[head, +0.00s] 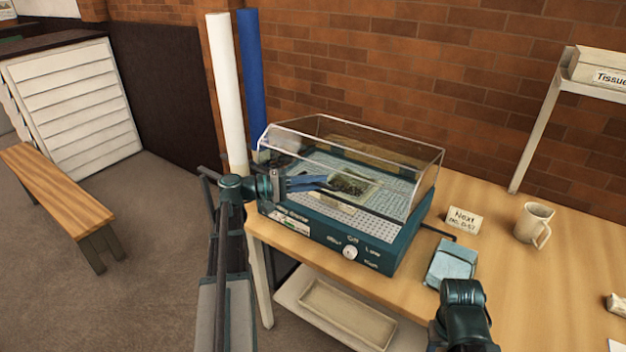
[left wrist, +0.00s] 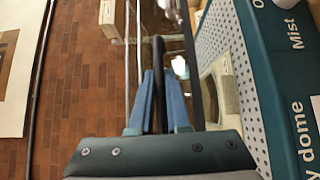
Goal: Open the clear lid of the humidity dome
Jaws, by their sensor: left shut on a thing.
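The humidity dome has a teal base (head: 330,235) with a white perforated deck and a clear lid (head: 395,160) over it. I cannot tell whether the lid's front edge is raised. My left gripper (head: 322,182) reaches in from the left at the front of the dome, its blue fingers pointing right. In the left wrist view, the fingers (left wrist: 158,82) are shut on a dark bar, the lid's handle (left wrist: 158,52). A small tray (head: 350,190) with dark contents shows through the lid. Part of my right arm shows at lower right, but its gripper does not.
The dome stands on a wooden table (head: 510,285) against a brick wall. To its right are a "Next" card (head: 464,219), a mug (head: 534,223) and a light blue packet (head: 451,262). White (head: 226,90) and blue (head: 250,75) rolls stand behind it at left.

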